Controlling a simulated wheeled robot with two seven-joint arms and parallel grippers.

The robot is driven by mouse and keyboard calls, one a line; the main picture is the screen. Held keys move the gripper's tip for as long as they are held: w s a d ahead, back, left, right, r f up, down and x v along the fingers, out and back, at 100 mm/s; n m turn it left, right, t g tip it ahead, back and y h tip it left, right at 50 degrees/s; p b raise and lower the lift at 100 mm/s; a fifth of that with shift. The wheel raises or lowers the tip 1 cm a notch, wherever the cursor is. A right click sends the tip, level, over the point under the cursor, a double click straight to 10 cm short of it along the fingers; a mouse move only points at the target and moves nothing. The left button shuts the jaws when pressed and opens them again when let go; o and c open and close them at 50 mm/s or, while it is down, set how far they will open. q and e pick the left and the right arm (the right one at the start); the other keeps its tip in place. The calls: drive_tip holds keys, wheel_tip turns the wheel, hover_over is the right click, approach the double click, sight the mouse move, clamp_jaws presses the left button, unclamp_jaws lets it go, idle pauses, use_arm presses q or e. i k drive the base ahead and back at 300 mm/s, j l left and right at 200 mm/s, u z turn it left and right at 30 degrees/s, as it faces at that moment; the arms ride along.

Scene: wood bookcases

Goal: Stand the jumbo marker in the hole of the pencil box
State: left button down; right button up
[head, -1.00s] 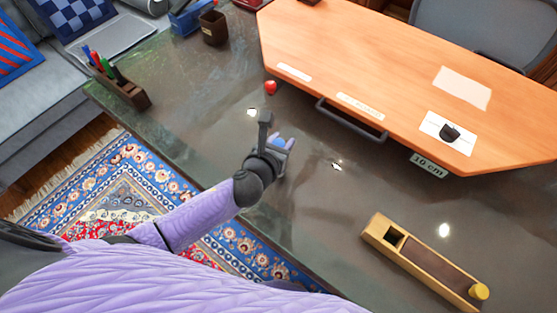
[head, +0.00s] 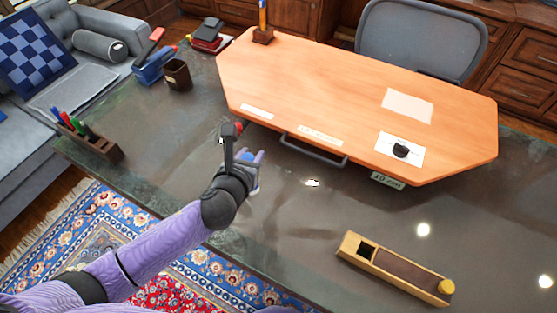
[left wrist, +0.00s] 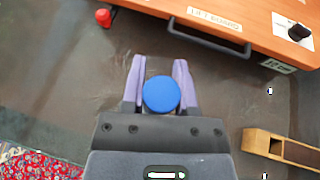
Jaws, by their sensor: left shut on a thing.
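The jumbo marker shows in the left wrist view as a round blue end (left wrist: 162,95) between the two fingers. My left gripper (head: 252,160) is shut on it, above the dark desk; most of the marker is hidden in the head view. The wrist view shows both pale purple fingers (left wrist: 160,82) at its sides. The pencil box (head: 393,279) is a long wooden box lying on the desk, to the right of and nearer than my gripper. Its square dark hole (head: 367,251) is at its left end and looks empty. My right gripper is not in view.
An orange board (head: 340,85) with a dark handle (head: 312,152) lies beyond the gripper. A small red thing (left wrist: 103,17) is near the gripper. A pen holder (head: 92,142) and a dark cup (head: 177,74) stand at left. The desk between gripper and box is clear.

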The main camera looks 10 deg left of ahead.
sight(361, 255)
drive_tip(key=k+l, duration=0.1)
drive_tip(key=l, duration=0.4)
drive_tip(key=k+l, duration=0.1)
drive_tip(key=l, duration=0.35)
drive_tip(key=k+l, duration=0.15)
drive_tip(key=l, duration=0.35)
